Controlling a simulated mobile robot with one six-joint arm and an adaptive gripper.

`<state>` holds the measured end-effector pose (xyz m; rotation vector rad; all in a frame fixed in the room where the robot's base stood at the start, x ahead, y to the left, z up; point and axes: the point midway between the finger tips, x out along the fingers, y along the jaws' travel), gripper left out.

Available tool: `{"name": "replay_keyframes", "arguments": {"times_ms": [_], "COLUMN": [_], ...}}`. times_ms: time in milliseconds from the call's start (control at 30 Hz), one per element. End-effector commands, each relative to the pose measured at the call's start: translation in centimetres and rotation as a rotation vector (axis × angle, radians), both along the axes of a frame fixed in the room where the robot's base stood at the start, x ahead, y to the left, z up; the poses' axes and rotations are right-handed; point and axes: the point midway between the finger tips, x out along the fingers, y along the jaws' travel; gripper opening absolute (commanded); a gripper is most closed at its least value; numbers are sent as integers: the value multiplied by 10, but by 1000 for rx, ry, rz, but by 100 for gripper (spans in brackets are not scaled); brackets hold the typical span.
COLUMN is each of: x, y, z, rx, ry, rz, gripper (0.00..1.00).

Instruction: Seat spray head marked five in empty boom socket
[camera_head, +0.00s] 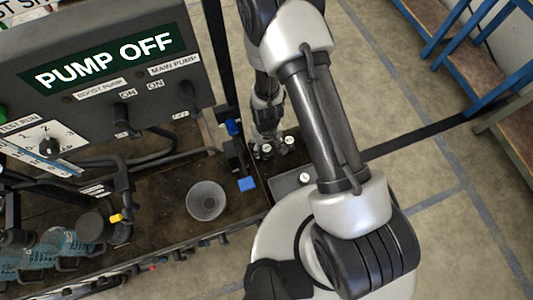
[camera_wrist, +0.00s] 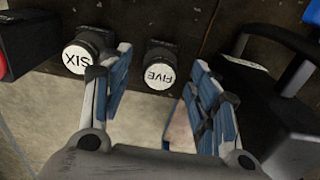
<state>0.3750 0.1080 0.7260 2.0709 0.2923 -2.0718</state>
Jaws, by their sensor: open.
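The spray head marked FIVE (camera_wrist: 160,74), dark-bodied with a white round face, shows upside down in the wrist view. It lies between the spread blue-padded fingers of my gripper (camera_wrist: 161,68), with a gap on either side, and neither finger is seen holding it. A second head marked SIX (camera_wrist: 76,58) is just left of the left finger. In the head view my gripper (camera_head: 265,138) is down at the dark bench beside small white-faced heads, whose marks are too small to read. I cannot make out the empty boom socket in either view.
A grey panel reading PUMP OFF (camera_head: 110,65) stands at the upper left. A grey funnel-like cup (camera_head: 206,200), a blue-handled valve (camera_head: 246,184) and bottles of bluish liquid (camera_head: 60,242) are on the dark bench. Black fittings (camera_wrist: 270,100) lie close to the right finger.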

Motion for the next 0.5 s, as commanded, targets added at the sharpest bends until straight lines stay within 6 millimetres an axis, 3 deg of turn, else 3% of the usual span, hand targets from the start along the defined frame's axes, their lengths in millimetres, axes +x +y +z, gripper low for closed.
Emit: {"name": "replay_keyframes", "arguments": {"times_ms": [133,500], "x": [0,0], "y": [0,0], "z": [-16,-16], "rx": [0,0], "ry": [0,-1], "rz": [0,0], "gripper": [55,55]}}
